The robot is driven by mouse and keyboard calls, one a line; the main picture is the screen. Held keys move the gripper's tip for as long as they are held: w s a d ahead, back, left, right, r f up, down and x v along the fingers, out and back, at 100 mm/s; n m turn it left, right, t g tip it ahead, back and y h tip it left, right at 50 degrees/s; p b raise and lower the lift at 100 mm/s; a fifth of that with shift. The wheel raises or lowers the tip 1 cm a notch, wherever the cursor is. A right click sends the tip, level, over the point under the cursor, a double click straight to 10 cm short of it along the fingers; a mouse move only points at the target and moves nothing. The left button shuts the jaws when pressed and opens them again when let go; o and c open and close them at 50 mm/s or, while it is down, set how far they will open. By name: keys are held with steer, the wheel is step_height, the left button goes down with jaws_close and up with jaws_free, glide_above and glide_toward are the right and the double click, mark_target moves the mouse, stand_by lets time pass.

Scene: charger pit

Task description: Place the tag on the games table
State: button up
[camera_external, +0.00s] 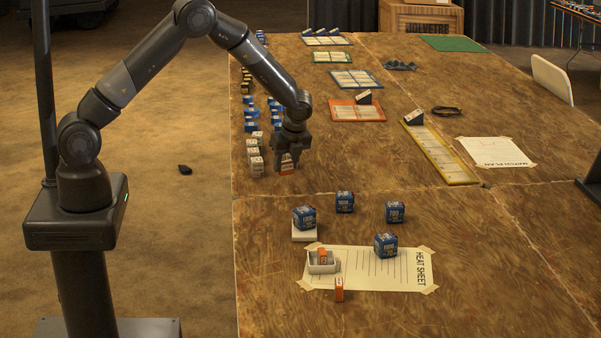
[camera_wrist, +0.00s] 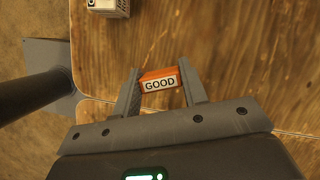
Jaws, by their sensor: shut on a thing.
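My gripper (camera_external: 288,155) is shut on an orange tag (camera_external: 287,168) near the left edge of the wooden table (camera_external: 400,195). In the wrist view, the tag (camera_wrist: 160,82) sits between both fingers, with a white label reading GOOD. In the external view the fingers partly hide it, and I cannot tell whether its lower end touches the table. I cannot tell from the pictures whether this is the games table.
White blocks (camera_external: 256,168) stand just left of my gripper. Blue boxes (camera_external: 305,216) stand nearer the camera, around the taped heat sheet (camera_external: 405,275).

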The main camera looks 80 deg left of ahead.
mark_target(287, 168)
steer(key=shift+f, duration=1.65)
steer(key=o, duration=0.9)
steer(key=shift+f, duration=0.1)
steer(key=shift+o, duration=0.2)
steer(key=v, duration=1.2)
steer(key=shift+r, duration=0.2)
